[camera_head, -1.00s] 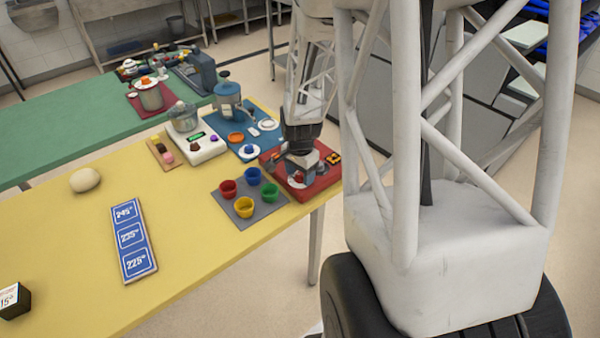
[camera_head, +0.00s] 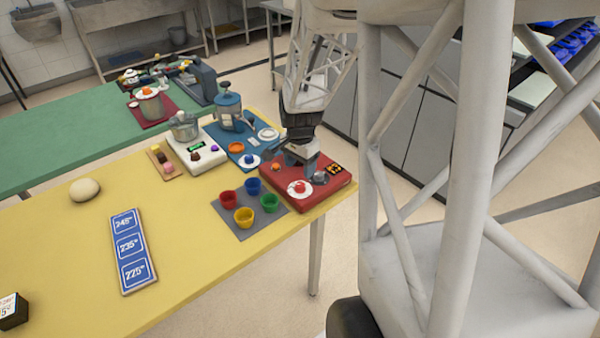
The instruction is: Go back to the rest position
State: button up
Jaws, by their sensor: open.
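My gripper (camera_head: 302,174) points down above the red board (camera_head: 330,186) at the right end of the yellow table. It is open, and nothing shows held between its fingers. A white round plate with a small red piece (camera_head: 300,187) lies on the red board just below the fingertips. The exact gap between the fingers and the plate is hard to tell. My white lattice arm fills the right side of the view.
A grey mat (camera_head: 237,231) with red, blue, yellow and green cups lies left of the red board. A white scale (camera_head: 197,149), a blue board (camera_head: 268,133), dough (camera_head: 85,190) and a temperature sign (camera_head: 131,249) share the yellow table (camera_head: 60,250). A green table (camera_head: 60,140) stands behind.

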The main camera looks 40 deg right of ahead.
jog(key=shift+r, duration=0.4)
dwell(0.3)
jog(key=shift+a+r, duration=0.35)
jog(key=shift+a, duration=0.05)
jog(key=s+a+r+n+t, duration=0.1)
jog(key=s+a+r+n, duration=0.3)
jog(key=a+r+n, duration=0.6)
jog(key=s+a+r+n, duration=0.3)
jog(key=s+a, duration=0.3)
jog(key=a, duration=0.1)
jog(key=s+a+r+n+t, duration=0.1)
jog(key=s+a+r+n, duration=0.2)
jog(key=s+a, duration=0.3)
jog(key=shift+a+r+t, duration=0.25)
jog(key=shift+a+t, duration=0.05)
jog(key=shift+a, duration=0.7)
